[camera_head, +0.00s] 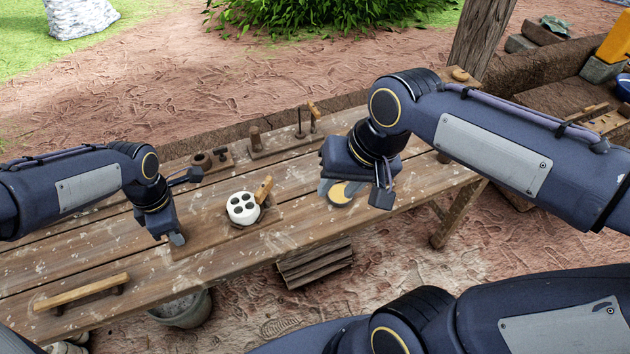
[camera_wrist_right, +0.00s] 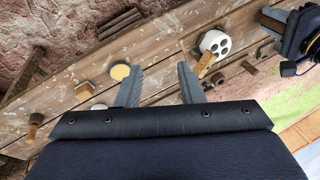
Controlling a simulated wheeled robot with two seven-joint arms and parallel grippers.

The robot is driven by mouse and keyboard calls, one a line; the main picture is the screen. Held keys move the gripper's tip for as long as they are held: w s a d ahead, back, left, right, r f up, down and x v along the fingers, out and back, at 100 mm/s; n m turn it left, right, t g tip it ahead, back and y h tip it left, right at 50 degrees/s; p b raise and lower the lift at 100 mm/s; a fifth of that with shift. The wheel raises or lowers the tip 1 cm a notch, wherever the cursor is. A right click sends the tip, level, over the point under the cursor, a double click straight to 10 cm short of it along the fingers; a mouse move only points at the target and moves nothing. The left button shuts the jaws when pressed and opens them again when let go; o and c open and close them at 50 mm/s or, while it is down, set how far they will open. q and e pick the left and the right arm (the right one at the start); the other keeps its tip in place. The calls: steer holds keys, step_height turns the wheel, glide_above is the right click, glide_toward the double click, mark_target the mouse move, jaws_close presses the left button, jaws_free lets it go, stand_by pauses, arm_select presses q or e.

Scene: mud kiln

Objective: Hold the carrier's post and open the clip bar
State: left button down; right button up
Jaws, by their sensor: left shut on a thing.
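A white round block with dark holes (camera_head: 243,207) sits on a low wooden board (camera_head: 207,243) on the bench; I take this board for the carrier. A tilted light-wood piece (camera_head: 264,189), perhaps the clip bar, stands against the block's right side. In the right wrist view the block (camera_wrist_right: 214,44) and the wood piece (camera_wrist_right: 206,62) lie beyond the right fingertips. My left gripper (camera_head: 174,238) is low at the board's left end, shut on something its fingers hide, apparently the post. My right gripper (camera_head: 352,194) is open and empty above the bench, right of the block.
A round yellow-topped piece (camera_head: 340,192) lies below my right gripper. Small wooden stands (camera_head: 212,158) and a rack with upright pegs (camera_head: 285,142) line the back edge. A wooden bar (camera_head: 82,291) lies front left. The bench between block and right gripper looks clear.

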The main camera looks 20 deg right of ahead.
steer(key=m+g+h, duration=0.3)
steer(key=m, duration=0.3)
glide_toward(263, 186)
step_height(263, 186, down, 9)
steer(key=shift+d+f, duration=0.15)
steer(key=shift+c, duration=0.3)
jaws_close()
